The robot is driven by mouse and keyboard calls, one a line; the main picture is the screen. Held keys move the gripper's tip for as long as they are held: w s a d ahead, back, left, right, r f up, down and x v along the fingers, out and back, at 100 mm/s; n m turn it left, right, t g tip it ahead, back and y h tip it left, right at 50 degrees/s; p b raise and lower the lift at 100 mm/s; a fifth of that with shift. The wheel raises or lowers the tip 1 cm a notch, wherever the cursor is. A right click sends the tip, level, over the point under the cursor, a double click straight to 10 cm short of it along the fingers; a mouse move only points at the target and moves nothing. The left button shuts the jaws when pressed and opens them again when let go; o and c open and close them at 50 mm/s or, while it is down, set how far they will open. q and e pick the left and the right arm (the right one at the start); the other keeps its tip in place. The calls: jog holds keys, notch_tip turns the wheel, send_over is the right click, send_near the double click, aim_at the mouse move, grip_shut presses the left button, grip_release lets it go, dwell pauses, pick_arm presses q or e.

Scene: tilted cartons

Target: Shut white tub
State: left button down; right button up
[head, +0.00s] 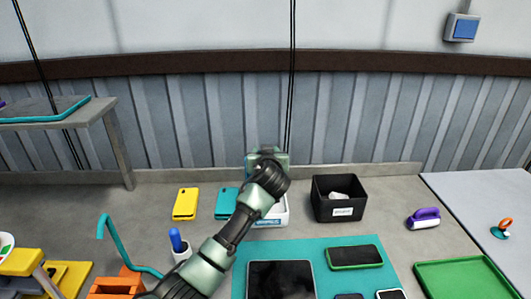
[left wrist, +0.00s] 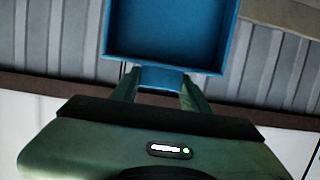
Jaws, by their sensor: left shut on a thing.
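The white tub (head: 272,219) stands on the bench behind the teal mat, with a label on its front. My left arm covers most of it, so its opening and lid cannot be made out in the head view. My left gripper (head: 267,158) is above and behind the tub. In the left wrist view my left gripper (left wrist: 160,82) is shut on the narrow edge of a blue, shallow, rimmed piece (left wrist: 168,28) that looks like a lid. Whether it joins the tub is hidden. My right gripper is not in view.
A black bin (head: 338,209) with white contents stands right of the tub. Teal (head: 226,203) and yellow (head: 186,204) cases lie to its left. The teal mat (head: 240,282) in front holds a tablet and phones. A purple-handled roller (head: 424,218) and green tray (head: 462,278) are at right.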

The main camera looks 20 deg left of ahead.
pick_arm(q)
jog(key=shift+s+d+f, duration=0.15)
jog(key=shift+s+d, duration=0.2)
jog(key=shift+s, duration=0.35)
jog(key=shift+s+d+f, duration=0.1)
jog(key=shift+s+d, duration=0.25)
jog(key=shift+s, duration=0.4)
jog(key=shift+s+d+f, duration=0.15)
jog(key=shift+s+d, duration=0.2)
jog(key=shift+s, duration=0.45)
jog(key=c, duration=0.7)
grip_release()
jog(key=shift+d, duration=0.1)
jog(key=shift+s+r, duration=0.1)
jog(key=shift+s, duration=0.05)
